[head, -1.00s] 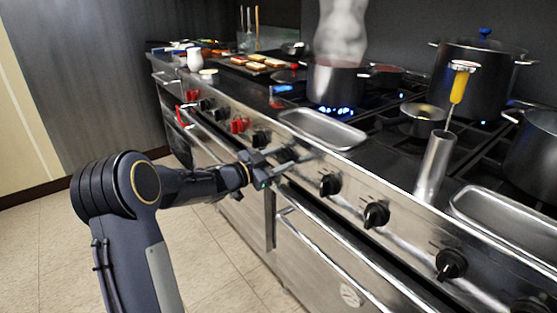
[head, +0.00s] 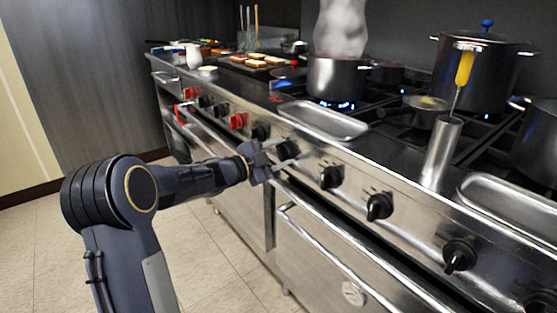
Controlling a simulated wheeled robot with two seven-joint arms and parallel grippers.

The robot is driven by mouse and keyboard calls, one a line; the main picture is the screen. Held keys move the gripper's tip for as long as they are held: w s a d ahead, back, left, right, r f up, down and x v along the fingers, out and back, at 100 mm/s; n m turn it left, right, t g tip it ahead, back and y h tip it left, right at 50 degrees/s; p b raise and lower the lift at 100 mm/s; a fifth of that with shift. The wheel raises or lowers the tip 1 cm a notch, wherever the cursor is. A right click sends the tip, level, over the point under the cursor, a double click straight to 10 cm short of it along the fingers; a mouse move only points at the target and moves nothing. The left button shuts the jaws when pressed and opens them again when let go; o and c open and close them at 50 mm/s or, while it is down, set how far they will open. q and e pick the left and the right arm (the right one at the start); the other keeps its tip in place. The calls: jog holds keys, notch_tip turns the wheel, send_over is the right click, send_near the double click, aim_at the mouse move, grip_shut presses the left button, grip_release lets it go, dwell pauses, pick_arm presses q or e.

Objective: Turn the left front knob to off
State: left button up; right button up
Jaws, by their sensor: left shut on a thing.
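A row of knobs runs along the steel front panel of the range. My left gripper (head: 286,157) is at this panel, its fingers shut on a black knob (head: 287,148) that they partly hide. How far this knob is turned cannot be made out. To its right are further black knobs (head: 331,177), and another black knob (head: 260,132) is just to its left. Blue flames (head: 345,105) burn under a steaming pot (head: 335,78) on the range. My right gripper is out of view.
An oven handle rail (head: 345,255) runs below the panel. Steel trays (head: 322,121) lie along the front ledge, and a metal cylinder (head: 441,153) holds a yellow-handled tool (head: 464,68). Red knobs (head: 238,121) are farther left. The tiled floor before the range is clear.

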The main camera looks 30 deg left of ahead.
pick_arm(q)
jog(key=m+b, duration=0.2)
jog(key=m, duration=0.1)
jog(key=m+b, duration=0.1)
jog(key=shift+f+m, duration=0.3)
jog(key=shift+m+b, duration=1)
jog(key=shift+m, duration=0.6)
jog(key=shift+r, duration=0.1)
jog(key=o, duration=1)
jog(key=shift+s, duration=0.15)
jog(key=p+v, duration=0.1)
jog(key=v, duration=0.6)
jog(key=shift+s+a, duration=0.1)
jog(key=shift+s, duration=0.2)
jog(key=shift+r, duration=0.1)
